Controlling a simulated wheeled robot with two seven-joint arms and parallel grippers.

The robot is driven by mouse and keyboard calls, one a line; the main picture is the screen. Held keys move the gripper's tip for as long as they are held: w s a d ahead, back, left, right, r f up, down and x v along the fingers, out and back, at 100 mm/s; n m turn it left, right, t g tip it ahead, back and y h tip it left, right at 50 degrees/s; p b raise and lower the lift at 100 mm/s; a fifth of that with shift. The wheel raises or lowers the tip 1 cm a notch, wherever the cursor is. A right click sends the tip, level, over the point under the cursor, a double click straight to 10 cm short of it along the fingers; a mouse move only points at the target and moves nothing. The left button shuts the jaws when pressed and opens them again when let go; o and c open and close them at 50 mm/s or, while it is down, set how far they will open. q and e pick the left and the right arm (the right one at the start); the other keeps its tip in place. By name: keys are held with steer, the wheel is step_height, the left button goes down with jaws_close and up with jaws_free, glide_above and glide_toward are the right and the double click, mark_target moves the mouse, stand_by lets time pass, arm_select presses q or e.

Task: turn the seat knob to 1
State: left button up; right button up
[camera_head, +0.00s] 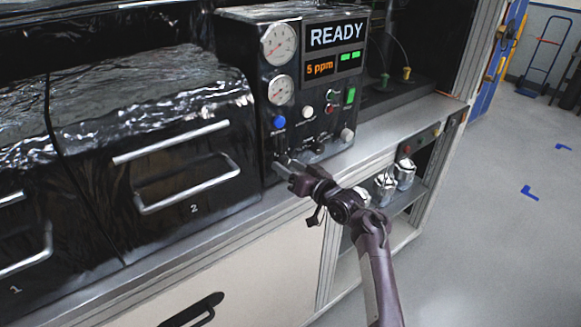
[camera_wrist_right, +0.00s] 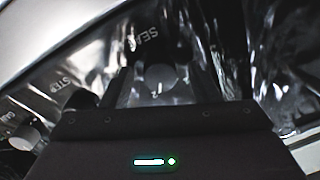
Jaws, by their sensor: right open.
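The seat knob (camera_wrist_right: 160,82), a grey round knob, shows in the right wrist view below the tilted lettering "SEA…" on a glossy dark panel; a small mark that looks like a 2 lies on or near it. I cannot read its setting. My right gripper (camera_head: 283,162) is at the lower left of the control panel (camera_head: 318,105) in the head view. Its jaws are open, one on each side of the knob in the wrist view; I cannot tell whether they touch it. In the head view the gripper hides the knob. My left gripper is not in view.
The panel has two gauges (camera_head: 280,45), a blue button (camera_head: 279,121), a white button (camera_head: 307,112) and a display reading READY (camera_head: 336,35). Black drawers (camera_head: 185,180) with metal handles stand left. A metal ledge (camera_head: 345,160) runs below.

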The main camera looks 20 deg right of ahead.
steer(key=c, duration=1)
steer(key=shift+o, duration=0.2)
steer(key=shift+f, duration=0.1)
steer(key=shift+n, duration=0.3)
steer(key=shift+d+f+n+b, duration=0.1)
steer(key=shift+n+b, duration=0.65)
steer(key=shift+n, duration=0.45)
steer(key=n+b, duration=0.1)
steer(key=n, duration=0.2)
steer(key=shift+b, duration=0.35)
steer(key=n+b, duration=0.2)
steer(key=n, duration=0.2)
steer(key=shift+g+h, duration=0.3)
steer(key=shift+r+n+b, duration=0.2)
steer(key=shift+n+b, duration=0.1)
steer(key=shift+n, duration=0.5)
